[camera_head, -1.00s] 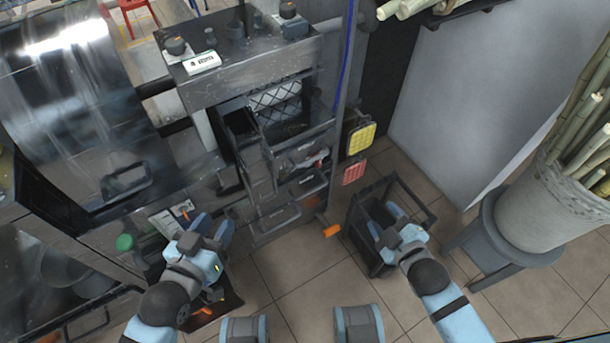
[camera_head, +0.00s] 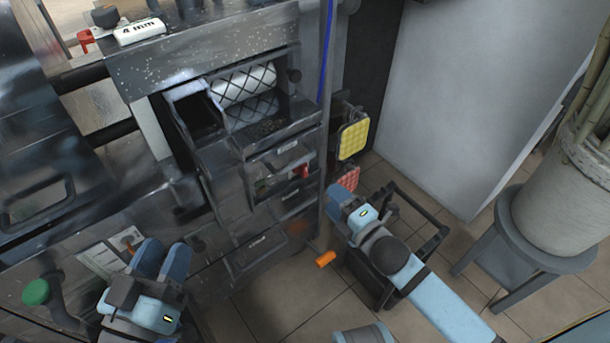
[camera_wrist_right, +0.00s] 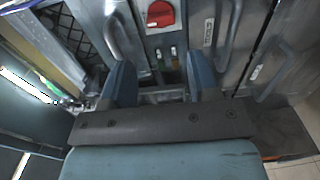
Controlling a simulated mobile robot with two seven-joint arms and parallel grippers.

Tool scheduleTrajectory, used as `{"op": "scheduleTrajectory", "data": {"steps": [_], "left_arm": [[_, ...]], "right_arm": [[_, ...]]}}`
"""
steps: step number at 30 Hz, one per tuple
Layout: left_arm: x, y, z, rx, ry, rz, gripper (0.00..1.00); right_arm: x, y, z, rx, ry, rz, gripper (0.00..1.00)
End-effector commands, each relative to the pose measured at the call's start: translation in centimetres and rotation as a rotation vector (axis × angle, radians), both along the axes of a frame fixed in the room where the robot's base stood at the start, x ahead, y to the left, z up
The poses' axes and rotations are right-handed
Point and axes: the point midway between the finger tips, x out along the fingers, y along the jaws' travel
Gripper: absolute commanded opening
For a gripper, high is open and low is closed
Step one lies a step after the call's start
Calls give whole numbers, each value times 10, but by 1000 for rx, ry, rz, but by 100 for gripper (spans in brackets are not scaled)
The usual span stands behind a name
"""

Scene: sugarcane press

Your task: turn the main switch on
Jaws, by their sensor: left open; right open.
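The main switch (camera_wrist_right: 160,14) is a red rotary knob on a grey plate, at the top of the right wrist view, beyond my fingertips. In the head view a small red part (camera_head: 301,171) shows on the machine front; it looks like the same switch, partly hidden. My right gripper (camera_head: 341,196) is open and empty, to the right of and below that red part, apart from it. Its two blue fingers (camera_wrist_right: 162,75) are spread in the wrist view, with the knob ahead between their lines. My left gripper (camera_head: 163,258) is open and empty before the machine's lower left front.
A yellow pad (camera_head: 352,138) and a red pad (camera_head: 348,179) stick out at the machine's right side. A black frame stand (camera_head: 436,232) is beside my right arm. A grey stool (camera_head: 545,258) bears a cane bucket (camera_head: 560,205). An orange handle (camera_head: 325,259) juts out low.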

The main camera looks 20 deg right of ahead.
Motion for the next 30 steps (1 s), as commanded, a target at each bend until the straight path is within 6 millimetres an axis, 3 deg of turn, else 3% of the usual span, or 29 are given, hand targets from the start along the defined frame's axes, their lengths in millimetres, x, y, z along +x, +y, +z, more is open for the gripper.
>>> {"op": "scheduleTrajectory", "data": {"steps": [6, 13, 19, 28, 30], "left_arm": [[1, -1, -24, 32, 54, -19, 43], [0, -3, -42, 60, 107, -38, 43], [0, -3, -48, 73, 129, -46, 43], [0, -4, -49, 75, 134, -48, 43], [0, -4, -49, 75, 135, -49, 43]], "right_arm": [[47, 17, -3, 0, -3, 0, 55], [84, 30, -2, 2, -2, 0, 55], [98, 36, -1, 1, 1, 0, 55], [99, 36, -1, 1, 1, 0, 55], [99, 36, -1, 1, 1, 0, 39]]}}
